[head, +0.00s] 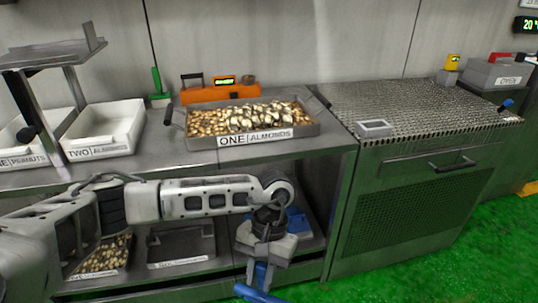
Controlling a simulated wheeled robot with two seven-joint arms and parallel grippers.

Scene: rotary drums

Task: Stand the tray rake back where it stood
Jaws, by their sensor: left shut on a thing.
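My left gripper (258,270) hangs pointing down in front of the counter, low in the head view. It is shut on a blue tool (260,295), which looks like the tray rake. A blue bar of it shows below the fingers, and its lower part is cut off by the picture's bottom edge. My right gripper is out of view. I cannot tell from the picture where the rake stood.
A tray of almonds (310,132) labelled ONE sits on the steel counter, with an orange scale (220,93) behind. A green upright tool (157,85) stands left of it. White bins (110,125) are further left. A perforated cooling table (400,105) is right. Shelf trays (180,250) lie below.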

